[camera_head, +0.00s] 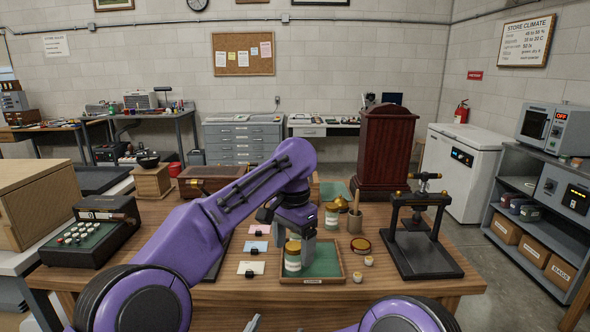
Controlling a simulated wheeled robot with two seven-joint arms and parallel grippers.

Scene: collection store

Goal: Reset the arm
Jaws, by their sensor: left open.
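My purple left arm (215,215) reaches in from the left across the wooden table. Its left gripper (300,240) points down over the green-lined tray (325,272) and is open. A jar with a gold lid and pale label (292,262) stands upright in the tray's left part, right at the fingers. A grey finger shows close by its right side; I cannot tell if it touches. Part of my purple right arm (405,316) shows at the bottom edge. A small grey tip at the bottom edge may belong to my right gripper, whose jaws cannot be made out.
A black press (422,240) stands to the right, a keyed machine (92,230) to the left. Cards with black clips (252,268) lie left of the tray. A tall dark-red cabinet (384,150) stands behind.

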